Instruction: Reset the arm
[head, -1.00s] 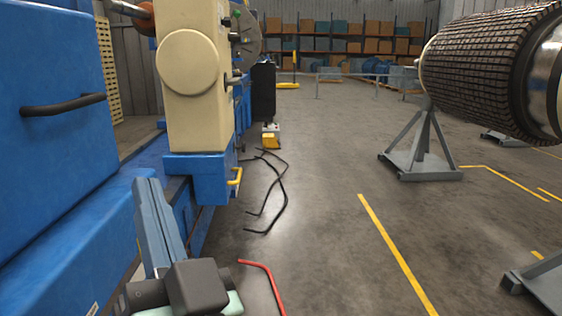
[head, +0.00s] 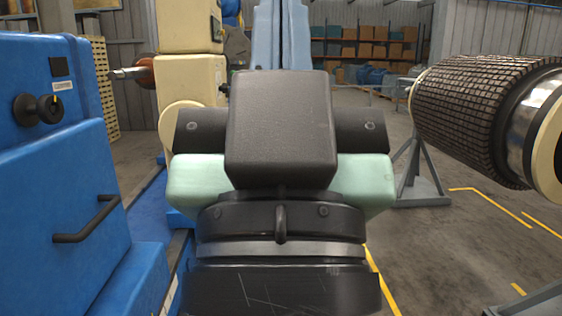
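My arm fills the middle of the head view. Its dark lower joint, pale green housing and black block stand close to the camera, and a light blue link rises from behind the block and leaves the top edge. My gripper is not in view, so whether it holds anything cannot be told. The arm hides much of the aisle behind it.
A blue machine (head: 60,190) with a black handle and knob stands close on the left. A cream machine column (head: 190,75) stands behind it. A large ribbed rotor (head: 470,115) rests on a grey stand (head: 418,180) at right. Shelves with boxes (head: 370,45) line the back.

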